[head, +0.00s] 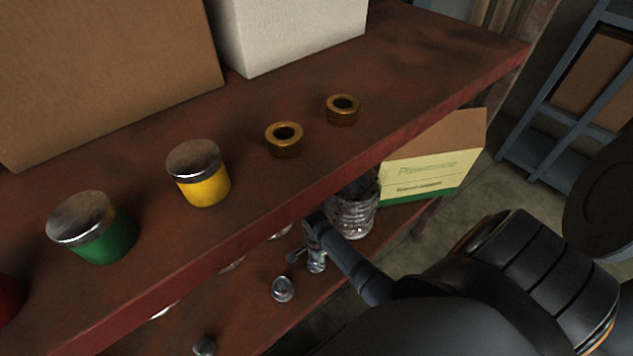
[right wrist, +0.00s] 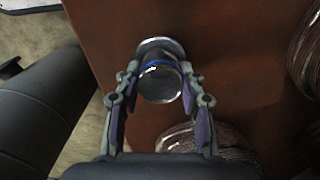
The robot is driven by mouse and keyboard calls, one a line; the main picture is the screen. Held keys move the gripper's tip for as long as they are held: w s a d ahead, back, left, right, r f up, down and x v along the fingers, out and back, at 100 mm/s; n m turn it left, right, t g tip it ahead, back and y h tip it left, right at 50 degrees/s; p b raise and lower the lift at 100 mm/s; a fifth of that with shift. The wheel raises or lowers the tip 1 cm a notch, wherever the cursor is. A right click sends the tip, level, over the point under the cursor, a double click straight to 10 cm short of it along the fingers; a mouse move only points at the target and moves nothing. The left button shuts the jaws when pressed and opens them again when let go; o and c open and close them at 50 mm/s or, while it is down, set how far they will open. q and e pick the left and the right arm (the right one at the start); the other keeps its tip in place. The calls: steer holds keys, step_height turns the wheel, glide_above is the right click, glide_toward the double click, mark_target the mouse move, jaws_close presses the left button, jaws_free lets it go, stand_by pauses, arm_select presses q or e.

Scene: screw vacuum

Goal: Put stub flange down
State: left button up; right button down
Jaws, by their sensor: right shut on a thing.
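A shiny metal stub flange (right wrist: 160,82) with a blue ring sits between the two fingers of my right gripper (right wrist: 158,90) in the right wrist view. The fingers are shut on its sides. In the head view my right gripper (head: 306,246) reaches over the lower shelf (head: 255,318), and the held flange (head: 317,262) shows just below it. I cannot tell whether the flange touches the shelf. Another small metal piece (head: 283,289) lies on the lower shelf nearby. My left gripper is not in view.
The upper shelf (head: 130,285) overhangs the lower one and holds green (head: 112,246) and yellow (head: 205,188) jars, two brass rings (head: 284,140) and boxes. A ribbed metal part (head: 352,210) and a yellow-green box (head: 432,165) stand right of the gripper.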

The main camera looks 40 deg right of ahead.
steer(key=shift+r, duration=0.15)
steer(key=c, duration=0.8)
jaws_free()
step_height(320, 180, up, 12)
steer(key=p, duration=0.1)
steer(key=shift+p, duration=0.35)
